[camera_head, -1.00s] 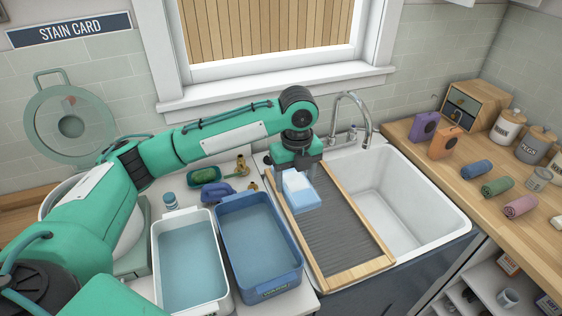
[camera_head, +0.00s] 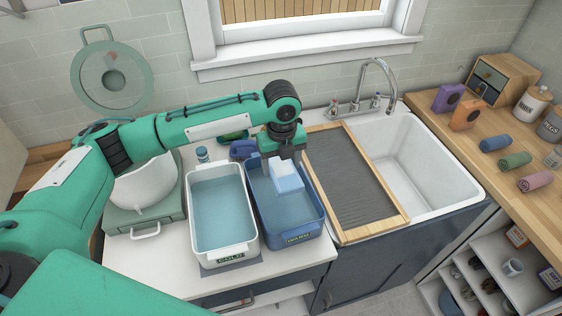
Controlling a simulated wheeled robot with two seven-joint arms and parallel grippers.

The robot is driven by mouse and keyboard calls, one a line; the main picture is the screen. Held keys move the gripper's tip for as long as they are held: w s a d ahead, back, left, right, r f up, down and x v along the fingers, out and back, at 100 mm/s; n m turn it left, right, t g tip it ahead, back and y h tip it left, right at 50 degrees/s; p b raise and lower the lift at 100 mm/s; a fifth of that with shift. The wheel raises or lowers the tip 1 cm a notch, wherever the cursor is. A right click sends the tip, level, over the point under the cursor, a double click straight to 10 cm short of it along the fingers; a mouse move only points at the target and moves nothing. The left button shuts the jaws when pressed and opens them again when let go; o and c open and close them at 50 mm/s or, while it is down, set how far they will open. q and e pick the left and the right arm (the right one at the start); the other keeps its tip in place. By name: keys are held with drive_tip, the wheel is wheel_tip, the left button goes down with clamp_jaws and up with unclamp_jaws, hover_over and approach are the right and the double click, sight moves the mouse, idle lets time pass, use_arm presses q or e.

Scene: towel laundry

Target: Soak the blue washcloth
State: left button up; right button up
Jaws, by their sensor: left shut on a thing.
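My left gripper (camera_head: 281,156) is shut on a pale blue folded cloth (camera_head: 287,178), which looks like the blue washcloth. The cloth hangs below the jaws, over the blue basin (camera_head: 314,217). The blue basin holds water, and its front label is too small to read surely. I cannot tell whether the cloth's lower end touches the water. The white basin (camera_head: 252,220), labelled COLD, stands just left of it and also holds water. The gripper and cloth cover part of the blue basin's inside. My right gripper does not show.
A wood-framed ridged drainboard (camera_head: 397,208) lies right of the blue basin, beside the white sink (camera_head: 457,170) and tap (camera_head: 378,75). Blue (camera_head: 495,143), green (camera_head: 515,160) and pink (camera_head: 535,182) rolls lie on the right counter. A white bowl (camera_head: 145,185) stands on a scale at left.

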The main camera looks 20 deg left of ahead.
sight(281, 166)
use_arm(q)
wheel_tip(281, 166, down, 3)
drive_tip(key=shift+r+b, duration=0.15)
drive_tip(key=shift+b, duration=0.85)
drive_tip(key=shift+f, duration=2.85)
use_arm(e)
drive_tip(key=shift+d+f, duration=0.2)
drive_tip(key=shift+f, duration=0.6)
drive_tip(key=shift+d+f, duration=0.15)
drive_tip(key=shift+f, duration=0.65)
use_arm(q)
drive_tip(key=o, duration=1.1)
drive_tip(key=shift+c, duration=0.2)
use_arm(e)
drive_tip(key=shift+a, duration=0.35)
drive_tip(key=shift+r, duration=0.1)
use_arm(q)
wheel_tip(281, 166, up, 8)
drive_tip(key=p, duration=0.8)
drive_tip(key=shift+r, duration=0.1)
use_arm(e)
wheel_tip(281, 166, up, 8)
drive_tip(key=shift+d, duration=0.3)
